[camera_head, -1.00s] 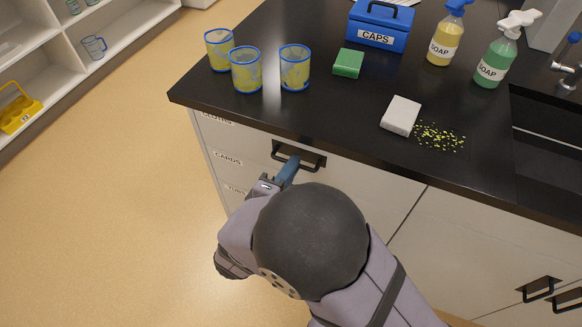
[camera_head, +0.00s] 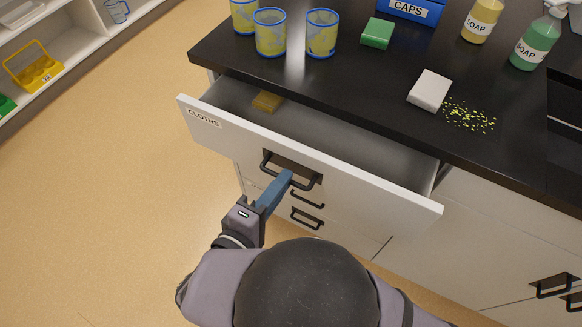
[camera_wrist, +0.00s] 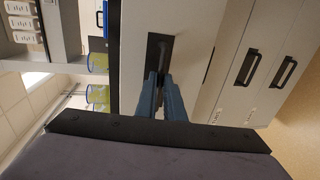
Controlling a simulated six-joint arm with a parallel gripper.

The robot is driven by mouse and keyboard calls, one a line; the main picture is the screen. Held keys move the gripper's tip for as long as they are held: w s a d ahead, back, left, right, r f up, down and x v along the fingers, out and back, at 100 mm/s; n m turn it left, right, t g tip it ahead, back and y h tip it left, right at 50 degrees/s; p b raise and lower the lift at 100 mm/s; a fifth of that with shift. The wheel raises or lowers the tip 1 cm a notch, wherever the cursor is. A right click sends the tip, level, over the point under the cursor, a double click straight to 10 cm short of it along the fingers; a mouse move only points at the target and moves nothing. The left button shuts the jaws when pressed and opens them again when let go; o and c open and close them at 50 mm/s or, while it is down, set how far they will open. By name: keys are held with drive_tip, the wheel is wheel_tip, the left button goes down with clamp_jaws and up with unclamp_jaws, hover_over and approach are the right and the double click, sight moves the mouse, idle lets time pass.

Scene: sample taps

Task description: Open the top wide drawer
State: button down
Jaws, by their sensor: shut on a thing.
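The top wide drawer (camera_head: 345,189), labelled CLOTHS, stands partly pulled out from under the black counter. Its inside shows, with a small yellow-brown thing (camera_head: 267,101) at the back left. Its black bar handle (camera_head: 268,166) sits in a dark recess on the white front. My gripper (camera_head: 286,178) has blue fingers and is shut on the handle. In the wrist view the gripper (camera_wrist: 161,82) reaches to the handle (camera_wrist: 161,50), whose lower part is hidden between the fingers.
Two drawers with black handles (camera_head: 306,218) lie below, shut. On the counter (camera_head: 350,102) stand stained blue-rimmed cups (camera_head: 270,35), a green sponge (camera_head: 378,33), a white block (camera_head: 430,90), yellow crumbs (camera_head: 470,117) and soap bottles (camera_head: 541,40). The floor (camera_head: 110,190) at left is clear.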

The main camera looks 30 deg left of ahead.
drive_tip(key=shift+s, duration=0.1)
drive_tip(key=c, duration=1.9)
unclamp_jaws()
drive_tip(key=shift+o, duration=0.2)
wheel_tip(320, 180, up, 8)
drive_tip(key=s, duration=0.3)
drive_tip(key=shift+f, duration=0.15)
drive_tip(key=shift+c, duration=0.4)
